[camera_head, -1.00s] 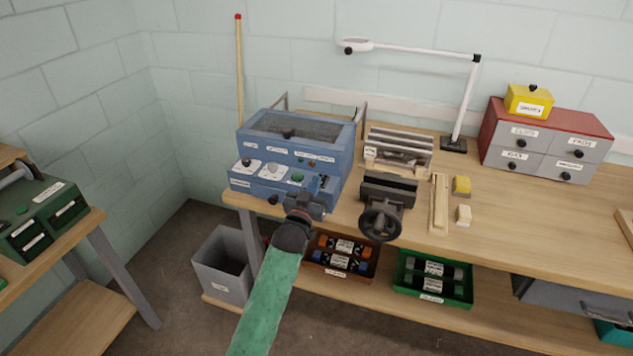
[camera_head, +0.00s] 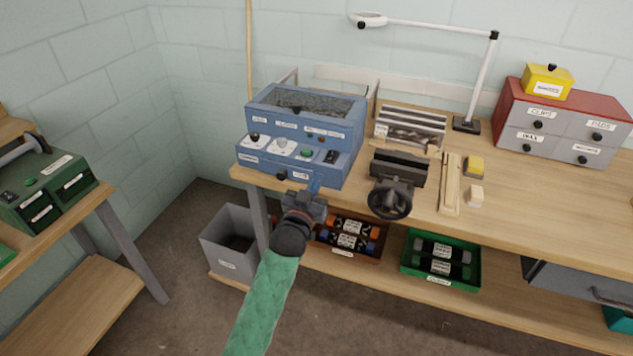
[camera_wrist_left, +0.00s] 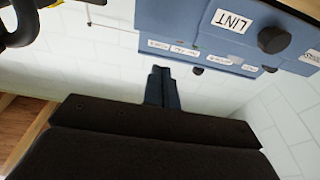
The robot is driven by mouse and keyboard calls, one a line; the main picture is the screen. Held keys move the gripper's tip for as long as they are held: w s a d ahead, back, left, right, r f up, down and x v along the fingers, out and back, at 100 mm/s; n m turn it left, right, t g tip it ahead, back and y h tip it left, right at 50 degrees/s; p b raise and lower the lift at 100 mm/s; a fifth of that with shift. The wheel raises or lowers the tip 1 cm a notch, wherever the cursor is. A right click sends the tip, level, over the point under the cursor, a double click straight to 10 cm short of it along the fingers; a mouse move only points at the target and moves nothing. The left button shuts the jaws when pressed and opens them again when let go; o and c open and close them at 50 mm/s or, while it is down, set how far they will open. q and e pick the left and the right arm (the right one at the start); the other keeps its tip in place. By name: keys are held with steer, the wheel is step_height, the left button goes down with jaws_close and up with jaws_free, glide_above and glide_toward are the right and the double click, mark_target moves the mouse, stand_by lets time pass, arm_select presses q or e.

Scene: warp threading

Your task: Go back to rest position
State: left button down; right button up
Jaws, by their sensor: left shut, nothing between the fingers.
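My left gripper (camera_head: 314,187) is shut and empty in the head view. Its green-sleeved arm comes up from the bottom. The gripper hangs in front of the workbench's front edge, just below the blue machine (camera_head: 300,135). In the left wrist view the shut fingers (camera_wrist_left: 162,88) point toward the blue machine's front, where a drawer labelled LINT (camera_wrist_left: 225,22) with a dark knob shows. The fingers appear apart from the machine. My right gripper is in neither view.
A vise with a handwheel (camera_head: 390,203) stands right of the blue machine on the workbench (camera_head: 535,210). A grey bin (camera_head: 228,250) stands below left. A brown tray (camera_head: 375,257) and a green tray (camera_head: 408,268) sit on the lower shelf. Open floor lies left of my arm.

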arm_select(q)
steer(key=s+a+f+g+y, duration=0.25)
steer(key=s+f+g, duration=0.25)
steer(key=f, duration=0.5)
steer(key=s+a+f+g+y, duration=0.2)
steer(key=s+a+f+g, duration=0.3)
steer(key=f, duration=0.5)
steer(key=s+a+f+g, duration=0.1)
steer(key=s+f+g, duration=0.1)
steer(key=s+f, duration=0.5)
steer(key=s+a+f+n+g, duration=0.1)
steer(key=s+f, duration=0.6)
steer(key=s, duration=0.8)
steer(key=s+a+f+g, duration=0.2)
steer(key=s+f+g, duration=0.2)
steer(key=s+f, duration=0.3)
steer(key=s, duration=0.4)
steer(key=shift+s+a+n+g+y, duration=0.3)
steer(key=shift+s+a+g+y, duration=0.05)
steer(key=shift+a+g, duration=0.05)
steer(key=shift+w+f, duration=0.1)
